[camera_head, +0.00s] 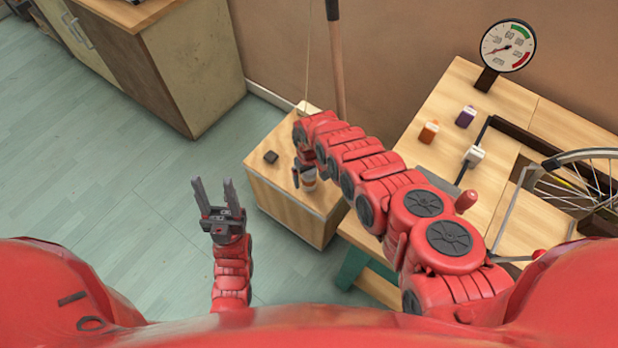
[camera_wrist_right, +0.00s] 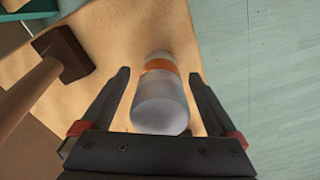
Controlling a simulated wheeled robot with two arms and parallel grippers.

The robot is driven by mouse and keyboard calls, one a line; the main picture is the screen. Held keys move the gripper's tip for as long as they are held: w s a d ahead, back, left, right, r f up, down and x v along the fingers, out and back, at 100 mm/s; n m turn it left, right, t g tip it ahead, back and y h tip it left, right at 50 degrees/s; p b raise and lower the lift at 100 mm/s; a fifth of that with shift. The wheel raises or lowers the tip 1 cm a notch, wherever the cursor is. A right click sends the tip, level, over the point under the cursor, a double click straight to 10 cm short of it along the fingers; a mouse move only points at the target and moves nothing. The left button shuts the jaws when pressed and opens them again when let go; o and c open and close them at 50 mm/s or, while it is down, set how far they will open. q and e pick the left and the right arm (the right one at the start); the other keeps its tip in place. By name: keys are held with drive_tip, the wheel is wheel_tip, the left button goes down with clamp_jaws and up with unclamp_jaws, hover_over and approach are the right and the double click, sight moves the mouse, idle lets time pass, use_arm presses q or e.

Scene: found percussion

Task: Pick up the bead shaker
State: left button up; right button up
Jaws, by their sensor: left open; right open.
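The bead shaker looks to be the pale grey cylinder with an orange band (camera_wrist_right: 160,100) in the right wrist view. It lies between the two fingers of my open right gripper (camera_wrist_right: 159,75), with a visible gap on each side. My left gripper (camera_head: 213,184) is open and empty above the floor, left of the cabinet.
A small dark block (camera_head: 270,157) sits on the cabinet top. The floor at left is clear.

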wheel_tip(320, 180, down, 2)
drive_tip(key=shift+f+b, duration=0.1)
drive_tip(key=shift+b, duration=0.35)
drive_tip(key=shift+c, duration=0.4)
clamp_jaws()
